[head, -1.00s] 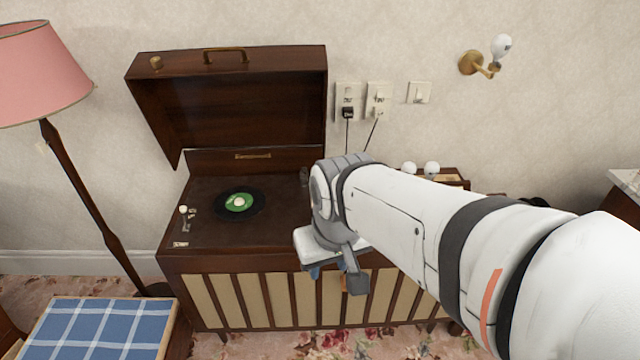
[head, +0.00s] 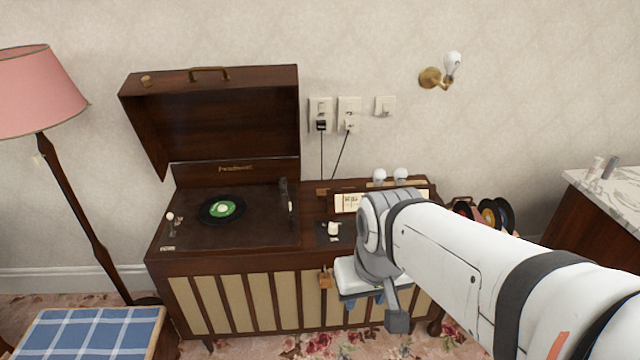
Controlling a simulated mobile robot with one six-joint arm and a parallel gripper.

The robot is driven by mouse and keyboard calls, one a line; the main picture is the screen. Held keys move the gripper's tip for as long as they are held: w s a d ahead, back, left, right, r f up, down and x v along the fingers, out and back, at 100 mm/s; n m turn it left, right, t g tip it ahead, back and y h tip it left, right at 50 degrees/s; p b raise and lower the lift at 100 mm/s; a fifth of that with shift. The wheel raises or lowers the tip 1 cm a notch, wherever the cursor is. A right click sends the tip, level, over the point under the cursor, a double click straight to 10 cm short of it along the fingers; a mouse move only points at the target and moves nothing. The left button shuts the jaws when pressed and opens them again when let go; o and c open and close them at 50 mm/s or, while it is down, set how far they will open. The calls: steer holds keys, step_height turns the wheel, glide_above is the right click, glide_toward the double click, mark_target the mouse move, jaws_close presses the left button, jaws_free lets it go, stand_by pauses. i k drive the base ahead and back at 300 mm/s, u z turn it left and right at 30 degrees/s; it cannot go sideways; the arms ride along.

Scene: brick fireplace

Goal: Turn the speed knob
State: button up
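The record player is a dark wooden cabinet with its lid (head: 215,115) raised. A black record (head: 215,210) with a green label lies on the deck. A small white-topped control (head: 170,220) stands at the deck's left side. A white knob (head: 333,229) sits on a dark plate right of the deck. I cannot tell which of these is the speed knob. My gripper (head: 362,298) hangs in front of the cabinet, below and right of the white knob, apart from it in the picture. My wrist mostly hides its fingers, so its opening is unclear.
A floor lamp (head: 40,90) stands at the left, above a blue checked cushion (head: 95,335). A tonearm (head: 286,195) stands at the deck's right. A small card (head: 352,203) and two white bulbs (head: 390,175) are behind my wrist. A counter (head: 605,195) stands at the right.

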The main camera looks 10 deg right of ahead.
mark_target(333, 230)
steer(key=z, duration=0.1)
steer(key=i, duration=0.95)
steer(key=z, duration=0.1)
